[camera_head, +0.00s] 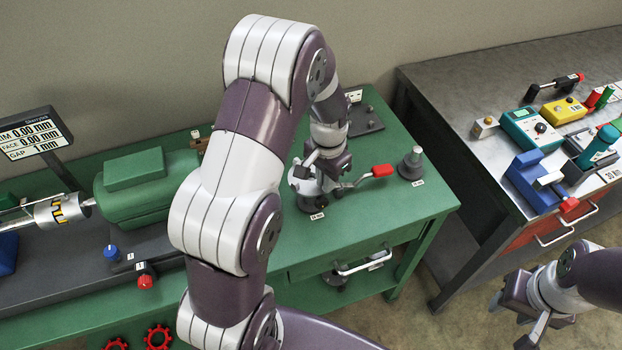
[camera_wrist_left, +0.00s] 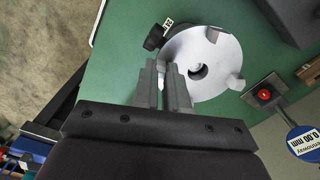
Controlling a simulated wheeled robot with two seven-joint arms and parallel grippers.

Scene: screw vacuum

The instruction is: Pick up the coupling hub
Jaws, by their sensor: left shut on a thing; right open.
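The coupling hub (camera_wrist_left: 212,58) is a silver disc with a centre hole and raised lobes. In the left wrist view it lies over the green bench just beyond my fingertips. In the head view a silver round part (camera_head: 306,187), which looks like the hub, sits behind a small label, partly hidden by my gripper. My left gripper (camera_head: 325,163) points down at it. In the wrist view its two fingers (camera_wrist_left: 165,88) are close together at the hub's near edge, shut on it; the exact contact is hard to see. My right gripper (camera_head: 516,318) is open, away over the floor.
A red-handled lever (camera_head: 378,171) and a grey cone-shaped part (camera_head: 411,163) stand right of the hub. A green motor (camera_head: 145,185) and a display (camera_head: 32,134) are at left. A grey bench (camera_head: 460,85) with tools stands at right, across a gap.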

